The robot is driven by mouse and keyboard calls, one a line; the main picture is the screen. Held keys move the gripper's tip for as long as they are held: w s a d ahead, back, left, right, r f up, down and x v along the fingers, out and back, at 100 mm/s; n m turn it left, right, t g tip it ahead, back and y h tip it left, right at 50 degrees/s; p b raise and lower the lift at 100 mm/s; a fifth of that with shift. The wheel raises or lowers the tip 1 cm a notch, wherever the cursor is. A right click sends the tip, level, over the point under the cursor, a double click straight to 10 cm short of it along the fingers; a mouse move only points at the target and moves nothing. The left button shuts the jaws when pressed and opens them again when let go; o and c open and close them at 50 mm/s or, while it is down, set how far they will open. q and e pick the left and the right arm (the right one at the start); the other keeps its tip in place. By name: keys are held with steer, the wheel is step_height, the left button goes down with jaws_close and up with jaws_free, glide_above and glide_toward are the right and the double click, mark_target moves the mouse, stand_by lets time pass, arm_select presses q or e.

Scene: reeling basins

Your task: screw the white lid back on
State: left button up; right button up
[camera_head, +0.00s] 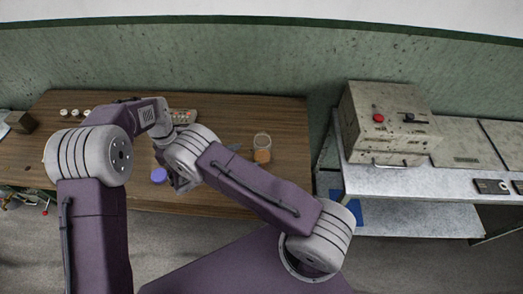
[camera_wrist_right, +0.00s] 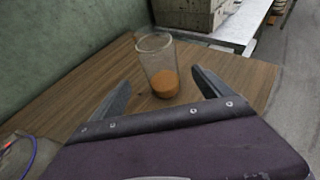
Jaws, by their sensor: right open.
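A clear glass jar (camera_head: 262,142) with an orange-brown mass in its bottom stands upright on the wooden table, and no lid is on it. It also shows in the right wrist view (camera_wrist_right: 157,58). My right gripper (camera_wrist_right: 161,79) is open, its two fingers pointing toward the jar. The jar stands ahead of the fingertips, apart from them as far as I can tell. In the head view my right forearm hides most of this gripper. Small white round things (camera_head: 76,112) sit at the table's far left; I cannot tell whether one is the lid. My left gripper cannot be made out.
A blue round cap-like thing (camera_head: 159,175) lies near the table's front edge, beside my arm. A grey panel with coloured dots (camera_head: 183,115) lies at the back. A dark box (camera_head: 20,122) is at far left. A metal bench (camera_head: 370,181) with a control box (camera_head: 390,125) stands right.

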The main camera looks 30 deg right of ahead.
mark_target(255, 152)
steer(key=shift+d, duration=0.1)
arm_select(q)
steer(key=shift+f+b, duration=0.35)
steer(key=shift+f, duration=0.05)
arm_select(e)
steer(key=x, duration=0.6)
steer(key=shift+w+d+f, duration=0.1)
steer(key=shift+d+f, duration=0.05)
steer(key=shift+d, duration=0.2)
steer(key=shift+d, duration=0.2)
arm_select(q)
steer(key=shift+f+b, duration=0.35)
arm_select(e)
steer(key=x, duration=0.5)
steer(key=shift+a, duration=0.1)
